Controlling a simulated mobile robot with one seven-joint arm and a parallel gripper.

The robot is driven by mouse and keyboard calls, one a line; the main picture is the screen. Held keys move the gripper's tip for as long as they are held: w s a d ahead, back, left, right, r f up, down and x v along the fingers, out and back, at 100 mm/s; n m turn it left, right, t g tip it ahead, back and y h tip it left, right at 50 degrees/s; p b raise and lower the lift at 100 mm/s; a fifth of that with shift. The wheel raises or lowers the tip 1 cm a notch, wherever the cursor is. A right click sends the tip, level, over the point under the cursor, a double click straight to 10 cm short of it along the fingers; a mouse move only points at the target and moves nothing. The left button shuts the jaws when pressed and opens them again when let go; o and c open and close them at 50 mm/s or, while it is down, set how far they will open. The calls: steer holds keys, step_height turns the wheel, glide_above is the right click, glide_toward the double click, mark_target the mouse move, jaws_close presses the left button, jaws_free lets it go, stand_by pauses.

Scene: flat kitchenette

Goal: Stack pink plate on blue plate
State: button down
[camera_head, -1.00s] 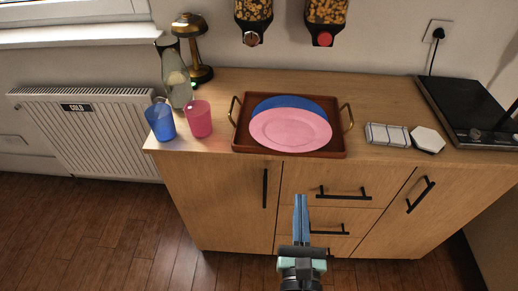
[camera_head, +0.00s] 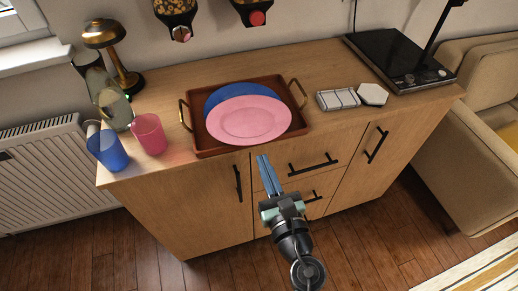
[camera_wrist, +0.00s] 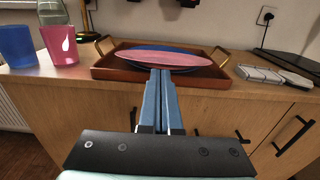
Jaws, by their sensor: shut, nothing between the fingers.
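The pink plate (camera_head: 249,120) lies on top of the blue plate (camera_head: 214,98), overlapping it and set toward the front. Only the back part of the blue plate shows in the head view. Both are in a brown tray (camera_head: 200,139) with brass handles on the counter. In the wrist view the pink plate (camera_wrist: 165,58) is seen nearly edge-on, with blue (camera_wrist: 187,50) behind it. My gripper (camera_head: 264,159) is shut and empty, in front of the counter, short of the tray and apart from the plates.
A blue cup (camera_head: 108,151) and a pink cup (camera_head: 150,134) stand left of the tray, near a bottle (camera_head: 112,108) and a lamp (camera_head: 113,50). A white dish (camera_head: 338,99), a hexagonal piece (camera_head: 373,94) and a hob (camera_head: 400,60) are on the right. Food dispensers (camera_head: 175,12) hang above.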

mark_target(252, 138)
steer(key=shift+x, duration=1.95)
steer(key=shift+a, duration=0.1)
steer(key=x, duration=0.5)
steer(key=shift+w+a+b, duration=0.1)
steer(key=shift+w+b, duration=0.2)
steer(key=shift+w, duration=0.1)
